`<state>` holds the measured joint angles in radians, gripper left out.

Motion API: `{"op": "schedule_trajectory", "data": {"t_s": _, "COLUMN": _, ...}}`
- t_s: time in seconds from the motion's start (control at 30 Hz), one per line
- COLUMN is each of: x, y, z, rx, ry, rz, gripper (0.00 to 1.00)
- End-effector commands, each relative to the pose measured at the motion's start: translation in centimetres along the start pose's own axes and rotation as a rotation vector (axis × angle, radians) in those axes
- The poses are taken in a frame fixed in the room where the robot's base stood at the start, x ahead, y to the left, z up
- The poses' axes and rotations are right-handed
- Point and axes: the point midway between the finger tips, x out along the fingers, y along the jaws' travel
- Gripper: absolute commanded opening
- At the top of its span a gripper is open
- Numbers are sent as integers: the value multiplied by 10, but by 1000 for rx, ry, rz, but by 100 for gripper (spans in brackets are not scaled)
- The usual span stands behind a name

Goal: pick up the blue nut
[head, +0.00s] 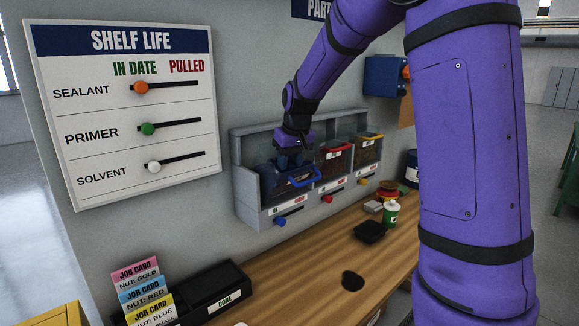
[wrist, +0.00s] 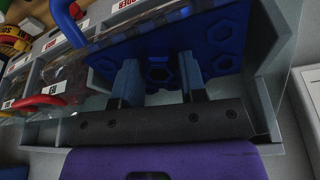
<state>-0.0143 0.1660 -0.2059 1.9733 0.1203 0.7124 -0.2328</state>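My gripper (head: 292,158) reaches down into the left bin of a grey bin rack (head: 246,205). In the wrist view its two fingers (wrist: 158,72) stand apart in front of a dark blue surface marked with several hexagon shapes (wrist: 220,35). One small hexagon shows between the fingers; I cannot tell whether it is a loose blue nut. Nothing is clearly held. A blue handle (head: 304,178) is at the front of the left bin, and it also shows at the upper left in the wrist view (wrist: 68,22).
Bins with a red handle (head: 338,147) and a yellow handle (head: 371,136) adjoin on the right. Coloured knobs sit below the bins. On the wooden bench (head: 300,283) are a black tray (head: 370,232), a green-white bottle (head: 391,214), job cards (head: 141,290) and a DONE tray (head: 232,283).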

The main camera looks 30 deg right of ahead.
Motion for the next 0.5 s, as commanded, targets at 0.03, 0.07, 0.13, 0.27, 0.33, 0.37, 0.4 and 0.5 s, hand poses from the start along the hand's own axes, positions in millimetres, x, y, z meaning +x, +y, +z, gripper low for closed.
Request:
{"op": "schedule_trajectory", "data": {"t_s": 0.03, "x": 2, "y": 0, "z": 0, "rx": 0, "ry": 0, "rz": 0, "gripper": 39}}
{"op": "schedule_trajectory", "data": {"t_s": 0.07, "x": 2, "y": 0, "z": 0, "rx": 0, "ry": 0, "rz": 0, "gripper": 39}}
{"op": "schedule_trajectory", "data": {"t_s": 0.13, "x": 2, "y": 0, "z": 0, "rx": 0, "ry": 1, "rz": 0, "gripper": 39}}
{"op": "schedule_trajectory", "data": {"t_s": 0.27, "x": 2, "y": 0, "z": 0, "rx": 0, "ry": 0, "rz": 0, "gripper": 34}}
{"op": "schedule_trajectory", "data": {"t_s": 0.33, "x": 2, "y": 0, "z": 0, "rx": 0, "ry": 0, "rz": 0, "gripper": 18}}
{"op": "schedule_trajectory", "data": {"t_s": 0.37, "x": 2, "y": 0, "z": 0, "rx": 0, "ry": 0, "rz": 0, "gripper": 11}}
{"op": "schedule_trajectory", "data": {"t_s": 0.4, "x": 2, "y": 0, "z": 0, "rx": 0, "ry": 0, "rz": 0, "gripper": 9}}
{"op": "schedule_trajectory", "data": {"t_s": 0.5, "x": 2, "y": 0, "z": 0, "rx": 0, "ry": 1, "rz": 0, "gripper": 8}}
